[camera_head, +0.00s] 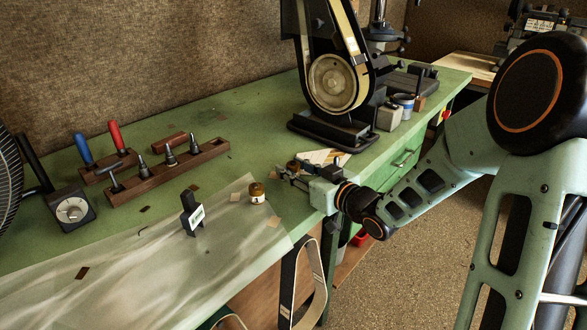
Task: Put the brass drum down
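My gripper (291,174) reaches in from the right, low over the front part of the green bench. A small brown-brass round piece, which looks like the brass drum (293,165), shows at its fingertips. The fingers appear closed on it, though they hide part of it. I cannot tell whether its underside touches the bench top.
The green bench (240,115) carries a black belt sander (333,85) behind my gripper. A black upright block with a white label (192,213) stands left of the jar. A wooden tool rack (170,171) and dial gauge (71,209) are farther left. A translucent sheet (130,270) covers the front left.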

